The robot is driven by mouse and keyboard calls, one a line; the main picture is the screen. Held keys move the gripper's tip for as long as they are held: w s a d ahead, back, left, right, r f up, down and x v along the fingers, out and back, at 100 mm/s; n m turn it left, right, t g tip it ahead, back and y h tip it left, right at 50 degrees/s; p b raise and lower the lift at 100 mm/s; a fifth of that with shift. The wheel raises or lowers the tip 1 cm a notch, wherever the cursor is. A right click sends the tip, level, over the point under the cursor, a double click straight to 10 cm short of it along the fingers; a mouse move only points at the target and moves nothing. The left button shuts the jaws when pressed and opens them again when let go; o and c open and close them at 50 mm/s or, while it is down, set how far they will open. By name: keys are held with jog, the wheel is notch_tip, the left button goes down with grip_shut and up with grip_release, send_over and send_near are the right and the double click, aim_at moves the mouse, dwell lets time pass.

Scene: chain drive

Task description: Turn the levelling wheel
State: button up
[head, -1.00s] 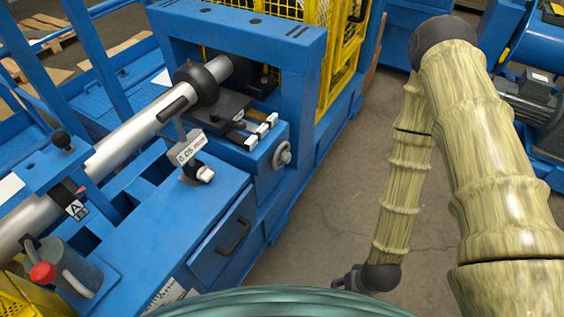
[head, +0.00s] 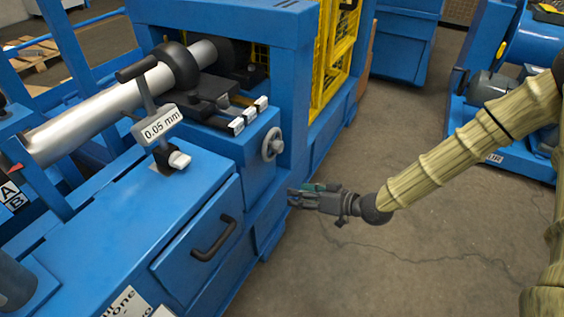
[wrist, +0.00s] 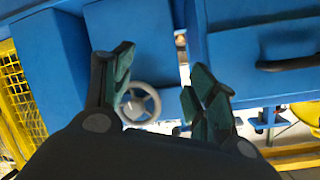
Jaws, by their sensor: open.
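The levelling wheel (head: 272,144) is a small grey handwheel on the front face of the blue machine, below the white-tipped blocks. In the wrist view the wheel (wrist: 137,103) shows its rim, spokes and hub between my fingers, nearer the left one. My gripper (head: 292,196) is open and empty, a little below and right of the wheel in the head view, apart from it. In the wrist view my gripper (wrist: 160,80) has its two green-padded fingers spread wide, and part of the wheel's rim lies close to the left finger.
A drawer with a dark handle (head: 214,238) is left of the wheel. A silver shaft (head: 105,115) and a 0.05 mm label (head: 161,124) are above it. A yellow mesh guard (head: 333,50) stands behind.

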aim_at(282, 147)
jog(key=w+d+r+n+t+y+b, duration=0.1)
jog(key=w+d+r+n+y+b, duration=0.35)
jog(key=w+r+b, duration=0.3)
jog(key=shift+n+h, duration=0.35)
jog(key=b+x, duration=0.1)
jog(key=x, duration=0.2)
jog(key=b+x, duration=0.1)
jog(key=x, duration=0.2)
jog(key=b+x, duration=0.1)
jog(key=x, duration=0.2)
jog(key=shift+w+a+f+b, duration=0.2)
jog(key=shift+w+f+b, duration=0.1)
jog(key=shift+b, duration=0.1)
jog(key=shift+x, duration=0.9)
jog(key=shift+r, duration=0.2)
jog(key=shift+c, duration=0.5)
jog(key=c, duration=0.9)
